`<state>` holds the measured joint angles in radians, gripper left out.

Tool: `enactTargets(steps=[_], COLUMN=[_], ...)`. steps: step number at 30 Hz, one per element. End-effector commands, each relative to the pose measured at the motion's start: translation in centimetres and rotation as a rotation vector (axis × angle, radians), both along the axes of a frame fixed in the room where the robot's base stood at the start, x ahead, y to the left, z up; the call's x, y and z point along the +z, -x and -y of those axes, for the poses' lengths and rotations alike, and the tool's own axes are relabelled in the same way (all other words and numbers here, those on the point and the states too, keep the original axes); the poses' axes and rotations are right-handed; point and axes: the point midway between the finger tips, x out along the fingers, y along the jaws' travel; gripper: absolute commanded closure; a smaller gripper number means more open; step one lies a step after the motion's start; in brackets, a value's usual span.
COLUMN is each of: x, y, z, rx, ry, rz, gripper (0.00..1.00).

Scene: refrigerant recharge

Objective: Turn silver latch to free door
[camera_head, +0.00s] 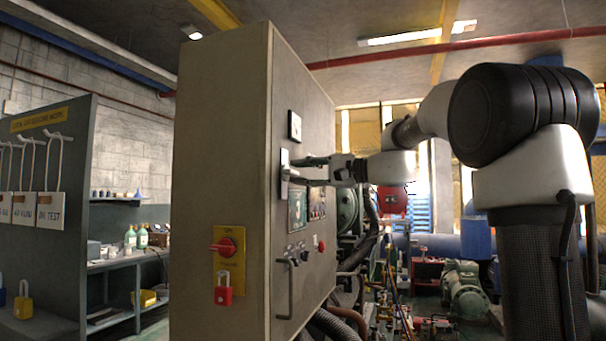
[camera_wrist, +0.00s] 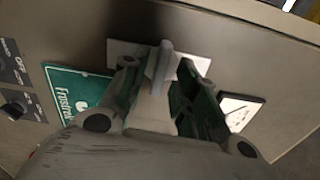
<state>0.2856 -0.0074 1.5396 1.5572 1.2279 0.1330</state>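The silver latch (camera_wrist: 160,66) is a light grey handle standing out from a pale plate (camera_wrist: 120,50) on the cabinet door. In the wrist view it lies between my gripper's two fingers (camera_wrist: 165,85), with a gap visible on both sides. My gripper is open around it. In the head view my gripper (camera_head: 306,169) reaches in from the right to the latch plate (camera_head: 284,160), its fingers apart one above the other. The fingers hide most of the latch there. The door (camera_head: 305,105) looks closed on the tall grey-beige cabinet (camera_head: 222,130).
A D-shaped door handle (camera_head: 284,289) sits below the latch. A red rotary switch (camera_head: 224,246) and red padlock (camera_head: 224,290) are on the cabinet's side. Hoses (camera_head: 345,315) and pumps crowd the right side. A green label (camera_wrist: 75,90) is beside the latch.

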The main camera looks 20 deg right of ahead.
Motion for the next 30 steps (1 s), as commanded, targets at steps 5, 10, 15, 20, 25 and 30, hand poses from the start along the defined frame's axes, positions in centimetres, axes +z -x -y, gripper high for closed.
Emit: enactTargets(steps=[5,10,15,20,25,30], x=[0.0,0.0,0.0,0.0,0.0,0.0], y=[0.1,1.0,2.0,3.1,4.2,5.1], z=[0.1,1.4,2.9,4.4,5.9,7.0], rx=[0.000,-0.003,-0.002,-0.003,-0.002,-0.001], ry=[-0.001,0.000,-0.001,0.000,0.000,-0.001], rz=[-0.001,-0.001,-0.002,-0.001,-0.001,-0.002], gripper=[0.71,0.71,0.71,0.71,0.71,0.71])
